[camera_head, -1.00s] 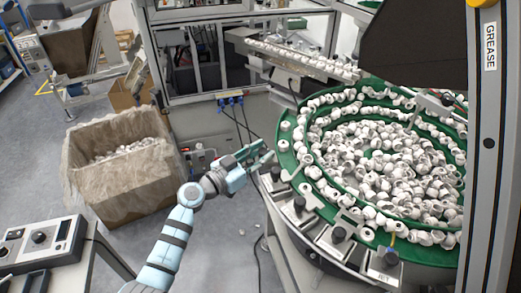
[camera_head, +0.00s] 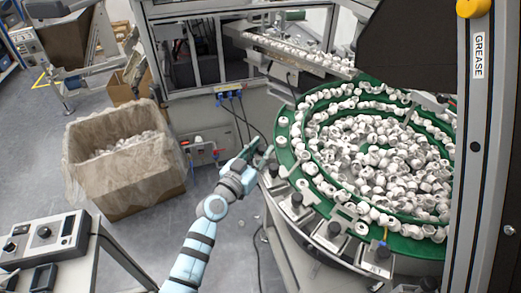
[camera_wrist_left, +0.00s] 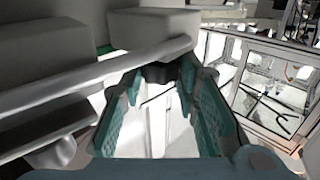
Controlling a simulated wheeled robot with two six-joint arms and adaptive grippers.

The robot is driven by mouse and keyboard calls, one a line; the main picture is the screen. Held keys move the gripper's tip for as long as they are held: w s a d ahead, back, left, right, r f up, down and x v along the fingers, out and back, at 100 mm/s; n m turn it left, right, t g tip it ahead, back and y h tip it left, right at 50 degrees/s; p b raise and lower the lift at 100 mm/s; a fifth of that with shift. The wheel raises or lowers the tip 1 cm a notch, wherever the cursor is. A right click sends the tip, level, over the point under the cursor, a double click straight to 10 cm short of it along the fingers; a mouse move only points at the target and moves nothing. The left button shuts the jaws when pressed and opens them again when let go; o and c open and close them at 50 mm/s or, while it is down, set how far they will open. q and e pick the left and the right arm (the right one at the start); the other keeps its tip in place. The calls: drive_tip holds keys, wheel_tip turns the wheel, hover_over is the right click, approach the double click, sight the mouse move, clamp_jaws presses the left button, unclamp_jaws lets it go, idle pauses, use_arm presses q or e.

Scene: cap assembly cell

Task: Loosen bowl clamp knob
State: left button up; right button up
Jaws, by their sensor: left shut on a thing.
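The green feeder bowl (camera_head: 284,130), full of white caps, stands at the right of the head view with clamps along its near rim. Several black clamp knobs show there, such as one (camera_head: 296,199) on the front left. My left gripper (camera_head: 262,153) reaches the bowl's left edge and is shut on a dark clamp knob, which it mostly hides in the head view. In the left wrist view the dark knob (camera_wrist_left: 160,73) sits between the teal fingertips, beside a pale clamp block (camera_wrist_left: 153,30). My right gripper is out of view.
A lined carton (camera_head: 125,178) of caps stands on the floor at left. A control box (camera_head: 42,240) sits on a table at lower left. A feed track (camera_head: 300,55) runs behind the bowl. Floor between carton and bowl is mostly clear.

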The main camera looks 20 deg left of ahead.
use_arm(q)
drive_tip(key=o, duration=1.2)
drive_tip(key=shift+c, duration=0.2)
drive_tip(key=v, duration=1.2)
